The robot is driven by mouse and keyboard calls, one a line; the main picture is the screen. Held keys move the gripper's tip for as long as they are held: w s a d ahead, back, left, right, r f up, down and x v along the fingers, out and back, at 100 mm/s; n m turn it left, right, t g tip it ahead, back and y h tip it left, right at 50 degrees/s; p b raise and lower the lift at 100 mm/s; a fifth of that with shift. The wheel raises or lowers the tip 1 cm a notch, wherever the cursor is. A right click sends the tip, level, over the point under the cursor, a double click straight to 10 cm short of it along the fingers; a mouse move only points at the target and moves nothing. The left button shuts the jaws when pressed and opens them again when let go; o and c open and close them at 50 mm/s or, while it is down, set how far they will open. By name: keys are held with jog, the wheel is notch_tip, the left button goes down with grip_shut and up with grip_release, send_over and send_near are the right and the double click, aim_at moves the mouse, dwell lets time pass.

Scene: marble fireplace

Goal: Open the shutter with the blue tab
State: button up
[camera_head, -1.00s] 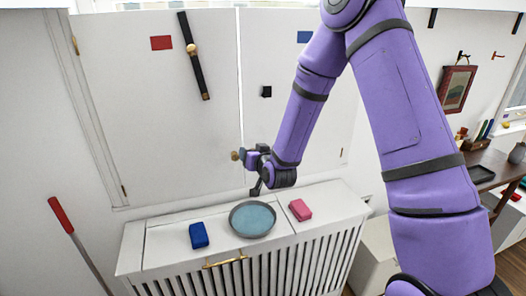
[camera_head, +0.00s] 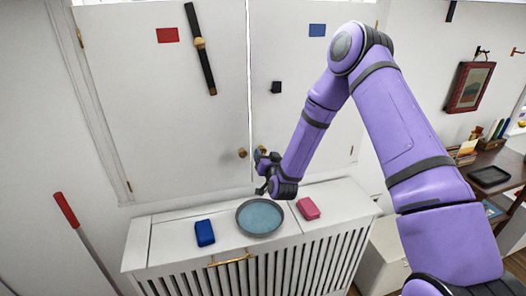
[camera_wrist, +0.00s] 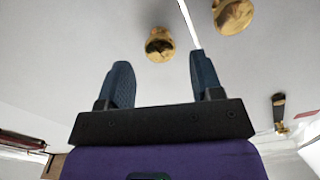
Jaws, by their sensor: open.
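The shutter with the blue tab (camera_head: 317,30) is the right panel (camera_head: 300,110); it is shut against the left panel (camera_head: 120,110), which carries a red tab (camera_head: 168,35). The right panel's brass knob (camera_head: 264,150) is partly hidden behind my gripper (camera_head: 261,160). In the wrist view, my gripper (camera_wrist: 162,72) is open. That knob (camera_wrist: 159,44) shows between and just beyond its fingertips, apart from them. The left panel's knob (camera_head: 242,153) also shows at the upper right of the wrist view (camera_wrist: 234,15), outside the fingers.
A radiator cover (camera_head: 165,238) juts out below, holding a blue block (camera_head: 205,232), a grey-blue dish (camera_head: 260,217) and a pink block (camera_head: 308,208). A dark bar (camera_head: 200,50) hangs on the left panel; a small black block (camera_head: 276,87) sits on the right panel.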

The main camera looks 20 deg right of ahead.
aim_at(263, 151)
jog(key=shift+w, duration=2.15)
